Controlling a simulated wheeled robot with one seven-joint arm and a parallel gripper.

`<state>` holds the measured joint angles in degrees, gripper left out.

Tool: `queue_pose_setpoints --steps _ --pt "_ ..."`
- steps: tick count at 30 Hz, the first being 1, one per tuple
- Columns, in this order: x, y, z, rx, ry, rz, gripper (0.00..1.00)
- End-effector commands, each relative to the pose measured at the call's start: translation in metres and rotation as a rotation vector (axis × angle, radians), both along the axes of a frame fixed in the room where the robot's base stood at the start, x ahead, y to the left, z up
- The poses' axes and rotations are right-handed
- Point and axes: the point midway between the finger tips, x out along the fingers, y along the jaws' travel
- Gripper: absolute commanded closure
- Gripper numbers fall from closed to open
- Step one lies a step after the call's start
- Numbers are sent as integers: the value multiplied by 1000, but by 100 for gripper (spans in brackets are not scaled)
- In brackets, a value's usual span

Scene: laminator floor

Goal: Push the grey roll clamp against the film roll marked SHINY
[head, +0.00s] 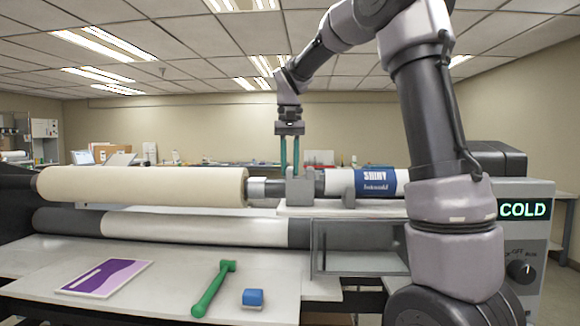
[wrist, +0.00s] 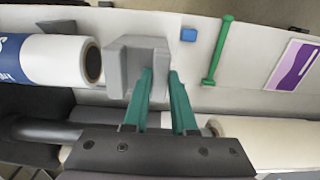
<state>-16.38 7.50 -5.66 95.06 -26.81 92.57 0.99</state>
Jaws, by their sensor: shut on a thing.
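The grey roll clamp (head: 301,191) sits on the shaft, left of the film roll marked SHINY (head: 342,182). The roll is white with a blue label and lies on its side. A short length of dark shaft shows between clamp and roll in the head view. My gripper (head: 290,172) reaches down from above with its two teal fingers, shut on the clamp's upper part. In the wrist view the clamp (wrist: 137,62) is beyond the fingers (wrist: 165,78), and the roll's hollow end (wrist: 92,65) faces it across a narrow gap. The fingers partly hide the clamp.
A cream roll (head: 140,186) lies to the left on the same line, with a grey roller (head: 190,228) below. A green tool (head: 214,288), a blue block (head: 253,298) and a purple-and-white card (head: 105,278) lie on the front table. A COLD display (head: 523,209) is at right.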

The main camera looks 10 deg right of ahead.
Motion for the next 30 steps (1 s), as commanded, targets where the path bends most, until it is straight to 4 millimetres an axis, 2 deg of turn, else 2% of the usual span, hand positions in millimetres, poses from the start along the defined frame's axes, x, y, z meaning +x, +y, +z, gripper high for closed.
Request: queue_pose_setpoints --steps 12,14,21,30 --pt "0 -2 1 1 -3 -1 100" --pt "-2 -7 1 0 -3 -3 100" --pt "-14 -46 1 -1 -3 -5 100" --pt "-16 -51 0 -4 -2 -1 100"
